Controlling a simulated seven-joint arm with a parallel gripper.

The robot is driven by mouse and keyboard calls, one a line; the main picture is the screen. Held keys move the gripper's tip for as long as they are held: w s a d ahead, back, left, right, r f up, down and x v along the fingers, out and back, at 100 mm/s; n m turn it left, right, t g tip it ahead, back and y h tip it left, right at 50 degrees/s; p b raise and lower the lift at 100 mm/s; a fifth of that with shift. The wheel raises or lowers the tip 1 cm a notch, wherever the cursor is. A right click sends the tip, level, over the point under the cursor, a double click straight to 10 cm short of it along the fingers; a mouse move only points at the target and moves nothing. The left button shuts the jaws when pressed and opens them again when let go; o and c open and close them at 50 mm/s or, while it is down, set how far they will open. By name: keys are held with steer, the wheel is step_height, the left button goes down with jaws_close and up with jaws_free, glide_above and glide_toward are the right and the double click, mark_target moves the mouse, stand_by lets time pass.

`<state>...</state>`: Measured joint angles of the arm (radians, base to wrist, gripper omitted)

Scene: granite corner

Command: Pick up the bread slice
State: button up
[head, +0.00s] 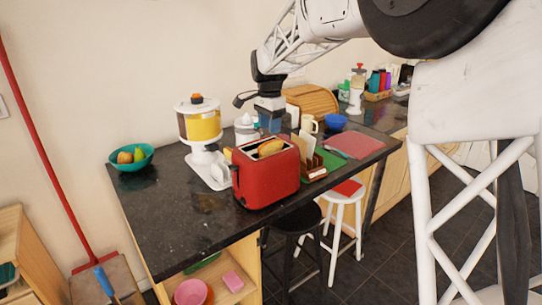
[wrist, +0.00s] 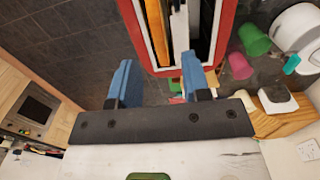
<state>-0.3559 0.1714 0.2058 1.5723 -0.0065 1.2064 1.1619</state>
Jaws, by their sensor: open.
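A browned bread slice (head: 270,147) sticks up from a slot of the red toaster (head: 265,180) on the dark counter. In the wrist view the toaster (wrist: 228,25) is at the top, with a tan strip that looks like the bread slice (wrist: 156,28) in its left slot. My gripper (head: 270,123) is just behind and above the toaster in the head view. Its two blue fingers are spread and empty in the wrist view (wrist: 157,82). The bread is beyond the fingertips, not between them. The bread's lower part is hidden in the toaster.
A white juicer with a yellow container (head: 200,125) stands left of the toaster. A holder with pale upright slices (head: 308,152) is close on its right. A teal fruit bowl (head: 131,158) is at the far left. The front left counter is clear.

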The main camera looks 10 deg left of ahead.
mark_target(270, 141)
steer(key=shift+f, duration=0.4)
steer(key=shift+f, duration=0.1)
steer(key=shift+s+f, duration=0.15)
steer(key=shift+f, duration=2.35)
steer(key=shift+c, duration=0.2)
jaws_close()
